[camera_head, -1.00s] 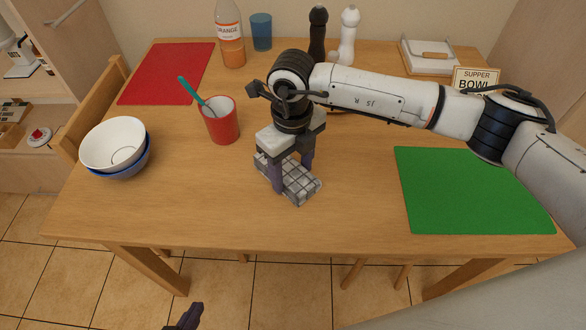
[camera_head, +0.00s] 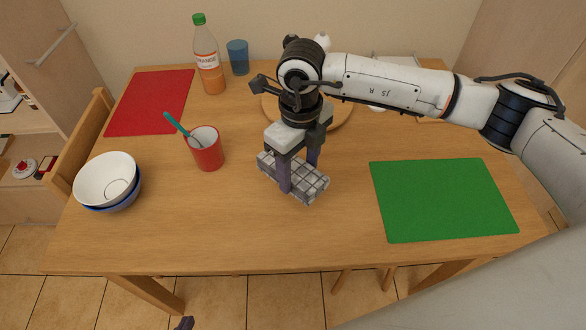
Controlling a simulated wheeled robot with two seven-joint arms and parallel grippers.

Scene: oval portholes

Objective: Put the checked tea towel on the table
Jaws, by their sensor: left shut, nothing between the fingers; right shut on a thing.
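The checked tea towel (camera_head: 312,187) is a folded grey-and-white bundle over the middle front of the wooden table (camera_head: 225,235). My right gripper (camera_head: 298,177) points down and is shut on the towel, with one finger on each side of it. The towel is at or just above the tabletop; I cannot tell whether it touches. My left gripper (camera_head: 184,323) shows only as a dark tip at the bottom edge, below the table's front edge. It is shut and empty.
A red cup (camera_head: 207,152) with a teal spoon and stacked bowls (camera_head: 106,181) stand to the left. A green mat (camera_head: 442,200) lies right, a red mat (camera_head: 152,101) back left. A bottle (camera_head: 209,62), a blue glass (camera_head: 238,57) and a round board (camera_head: 340,117) are behind.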

